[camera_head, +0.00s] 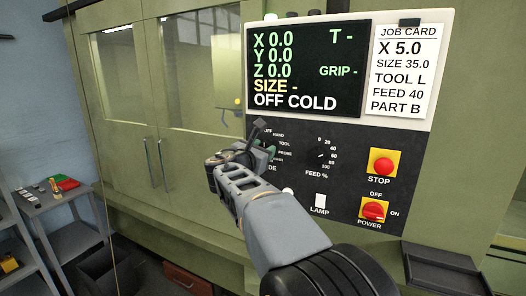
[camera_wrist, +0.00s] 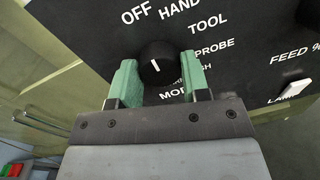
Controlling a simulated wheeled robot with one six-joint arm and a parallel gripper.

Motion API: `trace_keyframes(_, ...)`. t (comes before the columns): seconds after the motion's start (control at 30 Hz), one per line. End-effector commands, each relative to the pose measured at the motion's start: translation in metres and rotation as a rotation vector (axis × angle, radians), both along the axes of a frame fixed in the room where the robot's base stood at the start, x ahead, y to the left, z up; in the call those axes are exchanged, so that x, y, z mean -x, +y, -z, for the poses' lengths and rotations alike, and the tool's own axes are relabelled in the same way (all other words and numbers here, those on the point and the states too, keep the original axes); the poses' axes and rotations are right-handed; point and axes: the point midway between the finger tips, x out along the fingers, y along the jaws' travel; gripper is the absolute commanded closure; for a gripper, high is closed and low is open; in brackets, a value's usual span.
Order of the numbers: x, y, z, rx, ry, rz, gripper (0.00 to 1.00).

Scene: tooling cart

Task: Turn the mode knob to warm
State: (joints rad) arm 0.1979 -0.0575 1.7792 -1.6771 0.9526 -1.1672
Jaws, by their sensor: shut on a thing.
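The black round mode knob (camera_wrist: 157,64) is on the black control panel in the wrist view. My gripper (camera_wrist: 158,70) has its two green fingers on either side of the knob and is shut on it. A short white mark shows on the knob's face; which label it points at is hard to tell. OFF, HAND, TOOL and PROBE are readable around it. A further label below PROBE is partly hidden by the right finger, and MODE is partly covered. In the head view my gripper (camera_head: 263,142) covers the knob. The display (camera_head: 308,68) reads OFF COLD.
Right of the knob are the feed dial (camera_head: 321,155), the white lamp switch (camera_head: 319,201), the red stop button (camera_head: 383,164) and the red power switch (camera_head: 374,211). A job card (camera_head: 402,72) hangs above. A grey cart (camera_head: 55,200) stands at left.

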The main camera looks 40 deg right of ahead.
Motion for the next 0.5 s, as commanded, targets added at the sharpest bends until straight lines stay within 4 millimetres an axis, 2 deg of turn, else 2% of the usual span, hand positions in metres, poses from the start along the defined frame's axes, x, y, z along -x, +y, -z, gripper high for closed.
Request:
trace_keyframes(0.27, -0.0001, 0.0007, 0.0043, -0.075, -0.145, -0.001, 0.81)
trace_keyframes(0.5, 0.0, 0.0009, 0.0044, -0.181, -0.344, -0.002, 0.81)
